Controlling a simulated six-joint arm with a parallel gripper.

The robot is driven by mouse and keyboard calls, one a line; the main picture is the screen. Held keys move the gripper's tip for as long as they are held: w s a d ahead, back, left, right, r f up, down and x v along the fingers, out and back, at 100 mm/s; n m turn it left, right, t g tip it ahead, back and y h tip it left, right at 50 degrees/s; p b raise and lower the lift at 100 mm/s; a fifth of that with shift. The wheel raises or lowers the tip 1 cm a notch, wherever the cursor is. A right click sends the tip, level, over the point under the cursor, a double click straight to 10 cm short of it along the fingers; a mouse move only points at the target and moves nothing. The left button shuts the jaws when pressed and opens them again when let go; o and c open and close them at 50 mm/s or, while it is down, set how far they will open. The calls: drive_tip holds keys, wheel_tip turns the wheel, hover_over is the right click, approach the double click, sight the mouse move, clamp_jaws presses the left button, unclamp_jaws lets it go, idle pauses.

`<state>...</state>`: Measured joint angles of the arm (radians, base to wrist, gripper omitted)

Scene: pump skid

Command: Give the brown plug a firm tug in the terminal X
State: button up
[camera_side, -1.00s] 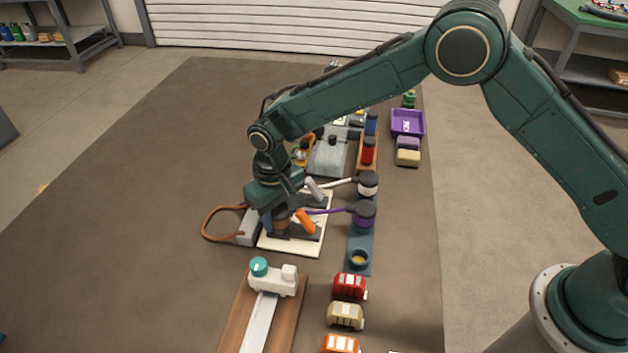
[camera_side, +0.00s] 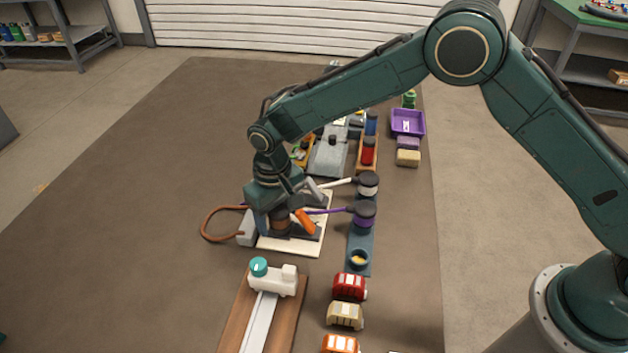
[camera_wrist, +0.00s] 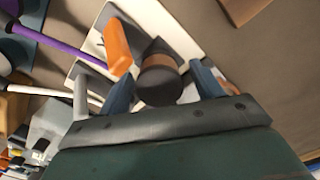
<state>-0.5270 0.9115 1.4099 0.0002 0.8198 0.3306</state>
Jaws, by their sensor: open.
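The brown plug (camera_side: 280,222) stands in a dark terminal (camera_side: 296,233) on the cream board (camera_side: 290,247). In the wrist view the plug (camera_wrist: 160,62) shows a dark round top and a brown band. My gripper (camera_wrist: 162,75) is open, with one blue finger on each side of the plug; I see gaps between fingers and plug. In the side view my gripper (camera_side: 278,220) points down at the plug. An orange lever (camera_side: 304,221) tilts up beside the plug; it also shows in the wrist view (camera_wrist: 117,46). No terminal letter is clearly readable.
A grey box (camera_side: 247,229) with a brown cable (camera_side: 207,226) adjoins the board's left side. A second, grey lever (camera_side: 315,188) stands behind. A rail with a white carriage (camera_side: 273,279) lies in front.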

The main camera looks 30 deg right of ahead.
drive_tip(key=shift+r, duration=0.1)
wheel_tip(320, 180, up, 13)
drive_tip(key=s+d+r+t, duration=0.1)
drive_tip(key=s+d+r, duration=0.3)
drive_tip(key=d+r, duration=0.65)
drive_tip(key=s+d+r+m+t, duration=0.1)
drive_tip(key=s+d+r+t, duration=0.1)
drive_tip(key=s+d+r, duration=0.4)
drive_tip(key=s+d+r+m+t, duration=0.1)
drive_tip(key=s+d, duration=0.7)
drive_tip(key=s, duration=0.3)
drive_tip(key=s+d+f+t, duration=0.1)
drive_tip(key=s+d+f, duration=0.2)
drive_tip(key=s, duration=0.6)
drive_tip(key=shift+s+d+t, duration=0.15)
drive_tip(key=shift+d+t, duration=0.1)
drive_tip(key=shift+t, duration=0.05)
drive_tip(key=shift+f, duration=0.1)
